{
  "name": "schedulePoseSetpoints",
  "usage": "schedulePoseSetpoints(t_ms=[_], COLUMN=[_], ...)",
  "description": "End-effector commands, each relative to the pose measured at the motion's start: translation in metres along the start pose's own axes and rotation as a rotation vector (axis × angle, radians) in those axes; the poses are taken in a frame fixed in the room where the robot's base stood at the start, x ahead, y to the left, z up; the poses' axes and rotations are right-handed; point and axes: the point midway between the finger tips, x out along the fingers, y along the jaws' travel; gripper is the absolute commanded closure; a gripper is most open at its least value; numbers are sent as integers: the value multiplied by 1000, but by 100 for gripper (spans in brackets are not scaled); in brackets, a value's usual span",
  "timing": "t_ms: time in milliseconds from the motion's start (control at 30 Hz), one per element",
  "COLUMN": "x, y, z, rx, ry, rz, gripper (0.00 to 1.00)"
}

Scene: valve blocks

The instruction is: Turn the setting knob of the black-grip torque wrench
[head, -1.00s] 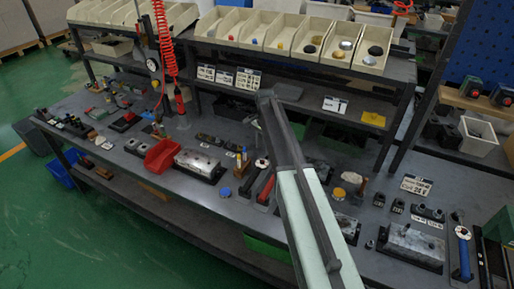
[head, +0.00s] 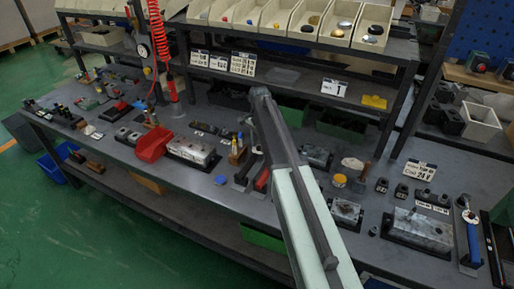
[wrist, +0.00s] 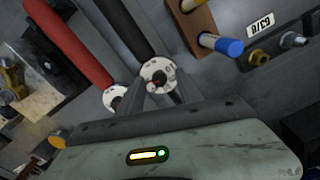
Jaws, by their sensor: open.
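In the wrist view the black-grip torque wrench (wrist: 125,28) lies on the bench, its dark grip running up and left. Its round pale setting knob (wrist: 157,76) with a red centre shows just beyond my fingertips. My gripper (wrist: 161,92) is open, with its fingers close to this knob; I cannot tell whether they touch it. A red-grip wrench (wrist: 70,42) with a similar pale knob (wrist: 115,97) lies just left.
A wooden block (wrist: 199,18) holds blue- and yellow-ended tools right of the knob, near a label (wrist: 261,26) and metal fittings (wrist: 292,40). In the head view a red bin (head: 153,145) and metal block (head: 192,150) stand left; a blue-grip wrench (head: 472,238) lies right.

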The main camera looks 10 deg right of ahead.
Motion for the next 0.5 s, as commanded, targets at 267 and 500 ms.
schedulePoseSetpoints(t_ms=[267, 500], x=[-1, -1], y=[0, -2], z=[0, 3], rx=[-1, -24], ry=[0, 0], rz=[0, 0], gripper=[100, 100])
